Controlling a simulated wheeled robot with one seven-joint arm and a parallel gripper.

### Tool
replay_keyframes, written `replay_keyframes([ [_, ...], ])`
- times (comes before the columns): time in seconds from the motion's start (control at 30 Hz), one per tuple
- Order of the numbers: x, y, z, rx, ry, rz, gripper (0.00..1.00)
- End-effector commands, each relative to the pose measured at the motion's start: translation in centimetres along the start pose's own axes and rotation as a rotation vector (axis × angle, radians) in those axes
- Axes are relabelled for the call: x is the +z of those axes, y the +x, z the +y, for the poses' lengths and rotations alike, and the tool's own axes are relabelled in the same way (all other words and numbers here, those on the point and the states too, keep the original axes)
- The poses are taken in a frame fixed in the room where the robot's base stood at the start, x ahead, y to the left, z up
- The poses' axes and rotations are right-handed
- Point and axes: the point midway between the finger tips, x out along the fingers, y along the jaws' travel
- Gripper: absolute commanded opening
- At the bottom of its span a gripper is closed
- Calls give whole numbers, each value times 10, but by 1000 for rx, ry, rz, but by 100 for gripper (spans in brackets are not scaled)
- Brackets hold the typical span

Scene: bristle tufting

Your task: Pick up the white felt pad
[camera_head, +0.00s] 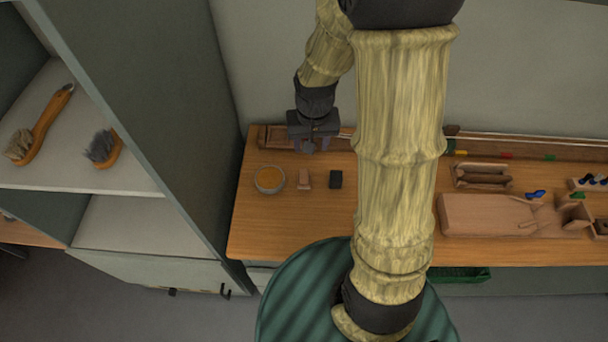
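My gripper (311,147) points down over the back left of the wooden workbench, close to the back ledge. It is small and dark in this view, and I cannot tell whether its fingers are apart or closed on something. I cannot make out a white felt pad anywhere; it may be hidden behind my gripper or my arm. In front of my gripper lie a round dish with orange-yellow contents (270,180), a small tan block (304,179) and a small dark block (336,179).
The workbench (300,230) has bare wood at its front left. A wooden board (485,215) and a small wooden tray (482,176) are on the right. A tall cabinet (180,110) with two brushes stands at left. My arm hides the bench's middle.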

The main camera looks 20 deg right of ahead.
Motion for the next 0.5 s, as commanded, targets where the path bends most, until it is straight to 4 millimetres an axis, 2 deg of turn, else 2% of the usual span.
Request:
replay_keyframes([
  [0.1, -27, 18, -5, 7, 62, -51, 49],
  [0.23, -46, 40, -7, 14, 119, -89, 49],
  [0.37, -54, 53, -9, 16, 151, -107, 49],
  [0.5, -56, 56, -9, 17, 158, -110, 49],
])
